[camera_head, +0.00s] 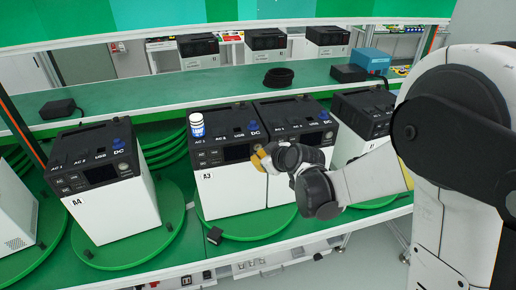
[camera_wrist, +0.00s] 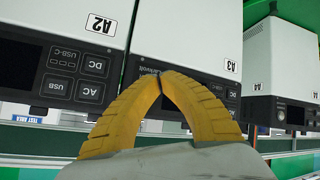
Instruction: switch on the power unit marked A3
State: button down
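The power unit marked A3 (camera_head: 228,192) stands on a green turntable, a white box with a dark control panel along its upper front. In the wrist view A3 (camera_wrist: 190,36) appears upside down, its label at its right side. My gripper (camera_head: 261,160) is at the right part of A3's panel, close to the seam with the neighbouring unit. In the wrist view the yellow fingers of my gripper (camera_wrist: 161,79) meet at the tips with nothing between them. They hide much of A3's panel. I cannot tell whether the tips touch it or whether it is on.
A blue-and-white bottle (camera_head: 197,126) stands on A3. Unit A2 (camera_wrist: 62,70) is close beside A3. Unit A4 (camera_head: 118,210) stands to the left, and another unit (camera_head: 348,146) to the right. A small black box (camera_head: 215,235) lies in front of A3. A shelf (camera_head: 205,88) runs behind.

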jog(key=shift+w, duration=0.1)
dwell(0.4)
jog(key=shift+w+a, duration=0.15)
jog(key=shift+w, duration=0.15)
jog(key=shift+w+a, duration=0.1)
jog(key=shift+w, duration=0.25)
dwell(0.6)
jog(key=shift+s+b, duration=0.15)
jog(key=shift+b, duration=0.15)
jog(key=shift+s+d, duration=0.25)
jog(key=shift+s, duration=0.35)
jog(key=s, duration=0.2)
jog(key=s+d, duration=0.1)
jog(key=s, duration=0.1)
jog(key=shift+s+d+b, duration=0.2)
jog(key=shift+s+b, duration=0.15)
jog(key=shift+s, duration=0.05)
dwell(0.5)
